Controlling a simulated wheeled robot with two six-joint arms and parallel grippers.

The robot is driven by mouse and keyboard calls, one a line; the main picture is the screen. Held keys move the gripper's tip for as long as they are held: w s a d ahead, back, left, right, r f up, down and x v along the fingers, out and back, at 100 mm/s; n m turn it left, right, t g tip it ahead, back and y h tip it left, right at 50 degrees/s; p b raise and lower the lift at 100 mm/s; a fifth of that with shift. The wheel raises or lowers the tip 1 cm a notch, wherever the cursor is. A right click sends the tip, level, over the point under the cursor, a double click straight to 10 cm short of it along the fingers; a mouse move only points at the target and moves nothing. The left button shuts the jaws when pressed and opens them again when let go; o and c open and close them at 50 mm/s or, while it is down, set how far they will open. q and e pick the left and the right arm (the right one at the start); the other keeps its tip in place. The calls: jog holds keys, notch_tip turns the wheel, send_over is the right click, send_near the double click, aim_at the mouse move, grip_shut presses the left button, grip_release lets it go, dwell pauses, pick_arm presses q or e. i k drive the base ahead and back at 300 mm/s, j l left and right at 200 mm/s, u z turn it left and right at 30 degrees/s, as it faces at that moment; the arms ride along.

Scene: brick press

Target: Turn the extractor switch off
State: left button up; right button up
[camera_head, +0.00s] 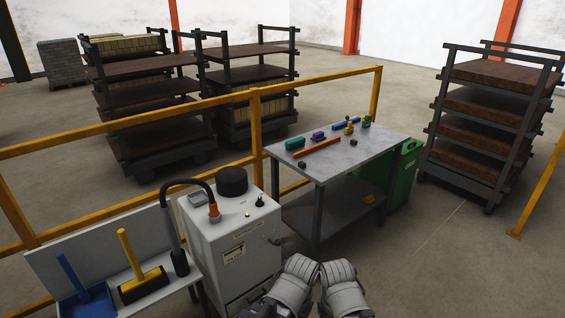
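The extractor (222,238) is a light grey cabinet at the lower middle, with a round black cap (232,181) and a black hose (188,183) that ends in an orange collar on its top. A small black switch (260,201) sticks up near the right rear corner of the top. A small yellow lamp or button (247,214) is beside it. The switch's exact position is too small to tell. Two grey rounded parts of my arms show at the bottom edge, right of the cabinet. No gripper fingers can be seen, and nothing of mine touches the switch.
A shelf (95,250) left of the cabinet holds a blue dustpan (85,300) and a yellow-handled brush (131,258). A yellow rail (190,114) runs behind. A grey table (345,152) with small tools stands right. A green bin (405,170) and brick racks (490,125) are further off.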

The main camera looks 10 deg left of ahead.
aim_at(259, 203)
jog(key=i+u, duration=0.1)
jog(key=i, duration=0.4)
jog(key=i+l+u, duration=0.15)
jog(key=i, duration=0.3)
jog(key=i+l+u, duration=0.1)
jog(key=i, duration=0.4)
jog(key=i+l+u, duration=0.1)
jog(key=i, duration=0.4)
